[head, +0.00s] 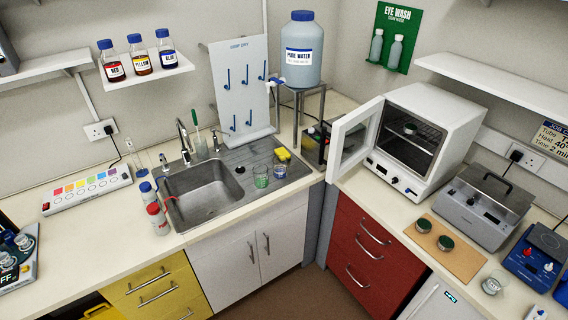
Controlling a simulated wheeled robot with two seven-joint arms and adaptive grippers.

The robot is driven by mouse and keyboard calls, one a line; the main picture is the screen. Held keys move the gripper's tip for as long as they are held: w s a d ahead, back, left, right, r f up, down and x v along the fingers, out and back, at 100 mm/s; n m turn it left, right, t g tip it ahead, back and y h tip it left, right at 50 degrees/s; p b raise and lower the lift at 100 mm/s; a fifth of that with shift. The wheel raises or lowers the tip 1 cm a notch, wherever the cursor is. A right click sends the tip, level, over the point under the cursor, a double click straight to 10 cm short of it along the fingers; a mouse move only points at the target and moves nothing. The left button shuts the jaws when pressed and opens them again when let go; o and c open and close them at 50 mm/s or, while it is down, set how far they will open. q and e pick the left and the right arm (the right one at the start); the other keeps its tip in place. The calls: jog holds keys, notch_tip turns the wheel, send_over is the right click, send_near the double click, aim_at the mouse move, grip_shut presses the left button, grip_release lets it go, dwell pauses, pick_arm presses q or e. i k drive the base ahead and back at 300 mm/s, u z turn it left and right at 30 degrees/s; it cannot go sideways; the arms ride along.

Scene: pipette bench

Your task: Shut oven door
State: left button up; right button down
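The white oven (440,115) stands on the counter at the back right. Its door (354,136) is open and swung out to the left, with a window in its frame. Inside the oven, a small dark-topped container (410,128) sits on a wire rack. A white latch or handle (410,191) shows at the oven's lower front right. Neither of my grippers is in view.
A wooden board (444,262) with two dark-lidded jars lies in front of the oven. A grey metal bath (482,205) stands right of it. A dark device (318,143) stands behind the open door. The sink (203,190) is at left, with beakers beside it.

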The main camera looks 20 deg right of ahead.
aim_at(374, 108)
jog(key=u, duration=0.2)
jog(key=i, duration=0.6)
jog(key=z, duration=0.7)
jog(key=i, duration=0.45)
jog(key=z, duration=0.45)
